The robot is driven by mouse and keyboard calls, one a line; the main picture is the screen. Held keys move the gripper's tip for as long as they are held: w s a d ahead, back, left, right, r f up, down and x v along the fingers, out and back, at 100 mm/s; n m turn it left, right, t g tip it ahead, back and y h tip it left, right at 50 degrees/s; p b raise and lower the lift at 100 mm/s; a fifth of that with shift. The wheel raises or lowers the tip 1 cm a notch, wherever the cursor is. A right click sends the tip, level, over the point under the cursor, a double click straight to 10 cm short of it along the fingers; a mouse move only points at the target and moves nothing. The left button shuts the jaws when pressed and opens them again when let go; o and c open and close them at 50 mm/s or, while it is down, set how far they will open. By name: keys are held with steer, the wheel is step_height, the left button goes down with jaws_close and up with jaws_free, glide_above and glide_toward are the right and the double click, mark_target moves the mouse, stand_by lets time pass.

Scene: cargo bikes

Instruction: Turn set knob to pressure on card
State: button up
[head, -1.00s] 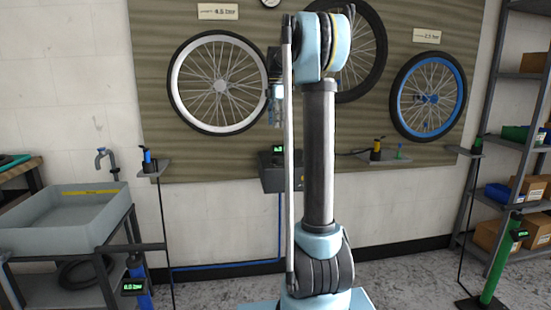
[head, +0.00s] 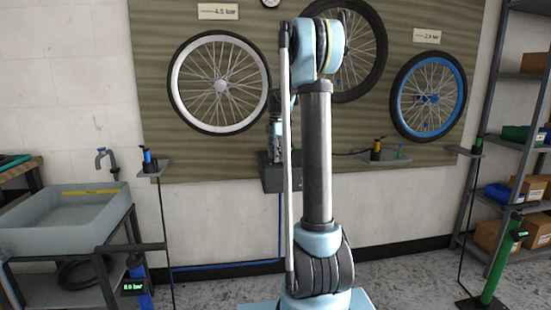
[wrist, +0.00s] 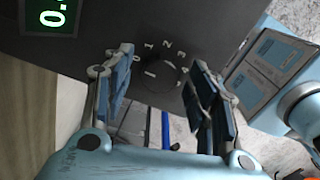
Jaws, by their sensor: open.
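The grey control box (head: 268,178) is on the wall below the wheels, partly hidden by my arm. In the wrist view its face carries a dark round set knob (wrist: 163,76), ringed by white numbers from 0 to 4. A green display (wrist: 48,14) shows "0." with the rest cut off. My gripper (wrist: 160,92) is open, its fingers either side of the knob; I cannot tell whether they touch it. In the head view my gripper is in front of the box, mostly hidden. A card (head: 218,11) above the white-rimmed wheel and another card (head: 427,36) above the blue-rimmed wheel are too blurred to read surely.
A white-rimmed wheel (head: 186,84), a dark wheel (head: 372,76) and a blue-rimmed wheel (head: 401,112) hang on the board. A small shelf (head: 382,157) with a yellow-black item is right of the box. A sink (head: 64,231) stands left, shelving (head: 521,76) right.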

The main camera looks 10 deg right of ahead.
steer(key=shift+f, duration=0.3)
steer(key=c, duration=1.1)
steer(key=shift+o, duration=0.2)
